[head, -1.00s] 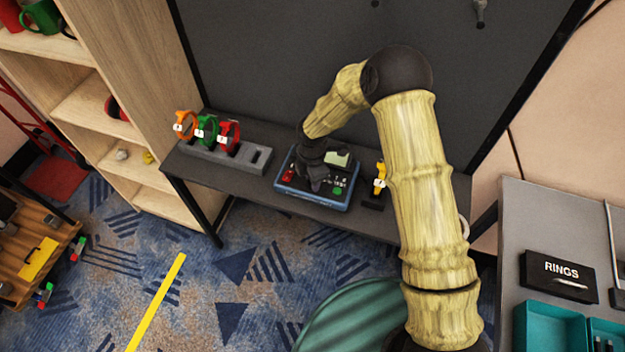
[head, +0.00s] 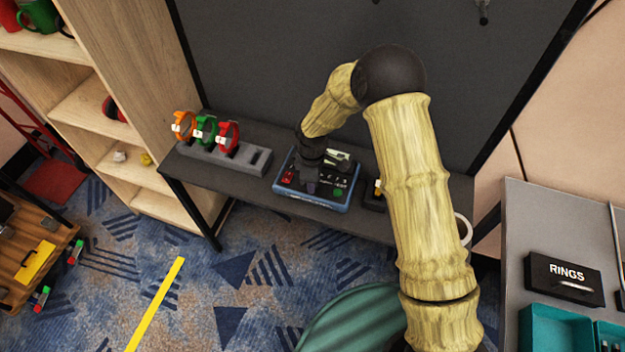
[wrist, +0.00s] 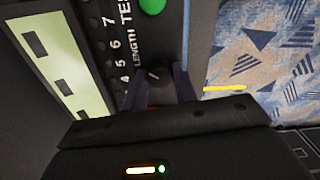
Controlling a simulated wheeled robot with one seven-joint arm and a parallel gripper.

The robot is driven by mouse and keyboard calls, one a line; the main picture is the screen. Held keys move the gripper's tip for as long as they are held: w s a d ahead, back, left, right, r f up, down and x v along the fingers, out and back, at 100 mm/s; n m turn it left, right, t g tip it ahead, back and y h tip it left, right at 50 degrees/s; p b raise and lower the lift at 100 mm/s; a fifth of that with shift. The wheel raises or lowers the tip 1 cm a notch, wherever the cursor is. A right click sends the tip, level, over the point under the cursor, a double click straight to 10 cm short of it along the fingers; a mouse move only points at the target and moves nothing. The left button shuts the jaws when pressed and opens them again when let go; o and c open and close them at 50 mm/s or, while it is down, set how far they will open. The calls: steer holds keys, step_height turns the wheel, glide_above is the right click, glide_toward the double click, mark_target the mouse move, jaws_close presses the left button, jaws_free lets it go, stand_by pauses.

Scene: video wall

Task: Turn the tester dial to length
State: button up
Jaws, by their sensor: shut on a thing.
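The tester (head: 347,190) is a blue-edged box with a black face, standing on the dark grey bench. Its face has a red part, a green button (head: 338,192) and a small pale screen. My gripper (head: 308,187) points down over the tester's left part. In the wrist view its fingers stand on both sides of the dark round dial (wrist: 155,74), and my gripper (wrist: 158,88) is shut on it. The dial has a small pale mark; I cannot tell its exact setting. The word LENGTH (wrist: 135,48) and a row of digits lie beside it.
A grey stand (head: 215,156) with orange, green and red watch-like rings is left of the tester. A small dark stand (head: 374,198) with something yellow is right of it, partly hidden by my arm. A RINGS box (head: 563,277) sits on the right table.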

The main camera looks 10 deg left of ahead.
steer(key=shift+w, duration=0.1)
steer(key=o, duration=1)
steer(key=shift+c, duration=0.2)
steer(key=shift+r, duration=0.1)
step_height(320, 180, up, 17)
steer(key=shift+r+b, duration=0.15)
steer(key=shift+b, duration=0.25)
steer(key=shift+d, duration=0.1)
